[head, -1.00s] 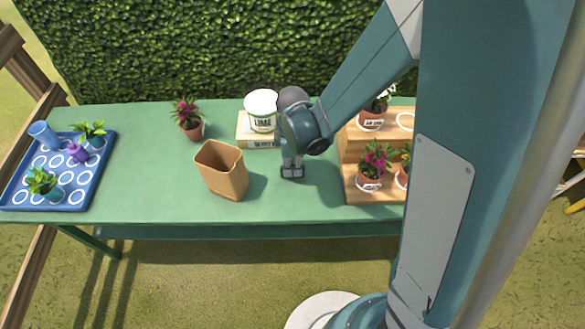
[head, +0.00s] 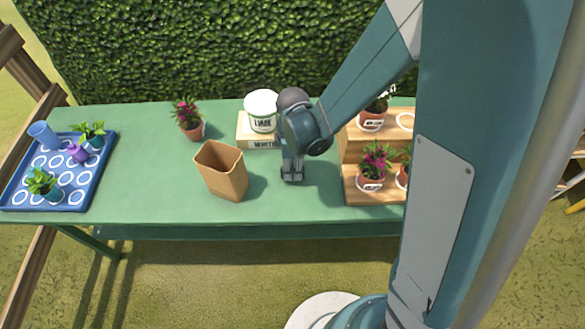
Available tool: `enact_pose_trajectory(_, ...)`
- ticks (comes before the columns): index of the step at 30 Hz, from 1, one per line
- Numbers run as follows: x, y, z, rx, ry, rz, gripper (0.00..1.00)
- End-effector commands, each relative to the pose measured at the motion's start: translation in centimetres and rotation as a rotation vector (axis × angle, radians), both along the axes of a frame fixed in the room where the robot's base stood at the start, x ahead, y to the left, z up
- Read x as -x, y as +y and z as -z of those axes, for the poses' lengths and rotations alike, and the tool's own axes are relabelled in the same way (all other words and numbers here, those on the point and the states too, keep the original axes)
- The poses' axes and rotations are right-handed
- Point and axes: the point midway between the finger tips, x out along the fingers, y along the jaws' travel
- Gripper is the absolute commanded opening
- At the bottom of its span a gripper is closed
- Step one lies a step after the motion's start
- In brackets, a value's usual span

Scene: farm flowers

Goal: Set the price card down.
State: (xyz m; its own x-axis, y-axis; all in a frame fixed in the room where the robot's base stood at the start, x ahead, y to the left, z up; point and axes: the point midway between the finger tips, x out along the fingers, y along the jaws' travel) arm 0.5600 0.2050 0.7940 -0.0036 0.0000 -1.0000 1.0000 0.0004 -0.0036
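My gripper (head: 292,174) points down over the green table (head: 150,160), between the brown bin and the wooden stepped stand. Its fingers are small in the head view, and I cannot tell whether they are open, shut or holding a card. No separate price card can be made out at the fingertips. Small white labels show at the potted flowers on the stand, one at the lower front pot (head: 370,183) and one at the upper pot (head: 371,123).
The brown bin (head: 222,172) stands left of my gripper. A white tub (head: 262,107) sits on a pale block (head: 250,140) behind it. The wooden stand (head: 357,198) is at right, partly behind my arm. A blue tray (head: 107,150) with plants is at far left. A potted flower (head: 192,130) stands at the back.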

Motion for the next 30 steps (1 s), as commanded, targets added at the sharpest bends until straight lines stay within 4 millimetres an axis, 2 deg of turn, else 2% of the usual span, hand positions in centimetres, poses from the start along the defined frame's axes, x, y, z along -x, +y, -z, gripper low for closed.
enact_pose_trajectory(11,0.0,0.0,-2.5,0.000,0.000,0.000,0.24)
enact_pose_trajectory(30,0.0,0.0,-10.2,0.000,0.000,0.000,0.24)
